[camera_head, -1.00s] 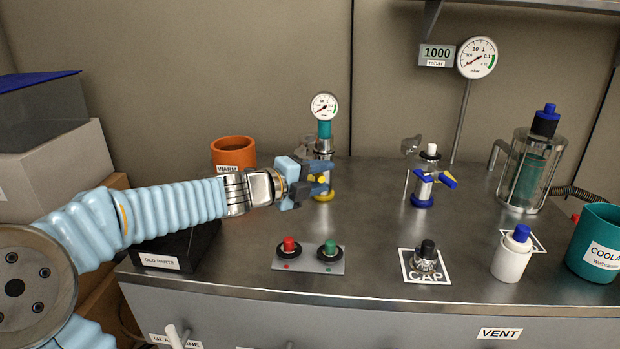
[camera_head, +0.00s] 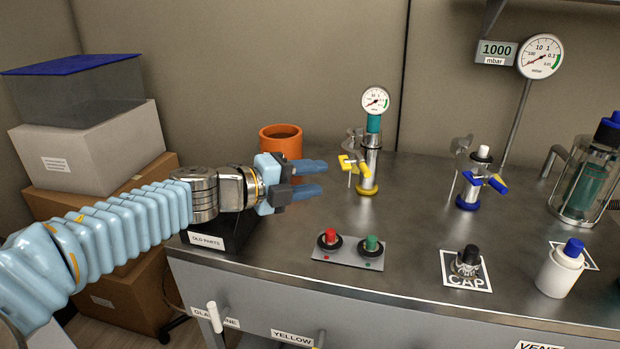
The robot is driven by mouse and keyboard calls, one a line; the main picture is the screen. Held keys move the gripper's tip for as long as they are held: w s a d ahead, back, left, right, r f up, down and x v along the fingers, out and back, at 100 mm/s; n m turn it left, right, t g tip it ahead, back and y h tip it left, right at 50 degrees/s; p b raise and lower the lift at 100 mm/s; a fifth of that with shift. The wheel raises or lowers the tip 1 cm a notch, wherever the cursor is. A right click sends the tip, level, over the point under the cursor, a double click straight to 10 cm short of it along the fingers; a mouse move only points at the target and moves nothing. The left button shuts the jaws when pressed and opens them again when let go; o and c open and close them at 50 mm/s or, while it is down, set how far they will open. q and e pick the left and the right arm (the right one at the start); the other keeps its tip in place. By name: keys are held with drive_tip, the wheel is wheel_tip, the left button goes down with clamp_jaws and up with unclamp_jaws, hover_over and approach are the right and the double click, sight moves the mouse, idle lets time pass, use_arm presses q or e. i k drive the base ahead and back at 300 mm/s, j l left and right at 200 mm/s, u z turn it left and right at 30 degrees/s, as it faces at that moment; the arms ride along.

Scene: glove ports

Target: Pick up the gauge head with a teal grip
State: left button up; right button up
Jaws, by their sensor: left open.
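The gauge head (camera_head: 375,101) has a round white dial above a teal grip (camera_head: 374,123). It sits upright on top of a metal port (camera_head: 369,160) with a yellow base ring and a yellow-handled clamp (camera_head: 353,166) at its left side. My left gripper (camera_head: 326,178) is open and empty, its blue fingers pointing right. It is left of the port and lower in the picture than the gauge head, apart from both. My right gripper is not in view.
An orange pot (camera_head: 281,139) stands behind my left gripper. A panel with red and green buttons (camera_head: 348,253) lies in front. A second port with blue fittings (camera_head: 470,185), a black-knobbed cap (camera_head: 467,260) and a white bottle (camera_head: 560,270) stand to the right. Bare bench lies between the ports.

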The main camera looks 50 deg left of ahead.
sight(376, 99)
drive_tip(key=k+l, duration=0.2)
drive_tip(key=l, duration=0.2)
drive_tip(key=k+l, duration=0.45)
drive_tip(key=l, duration=0.3)
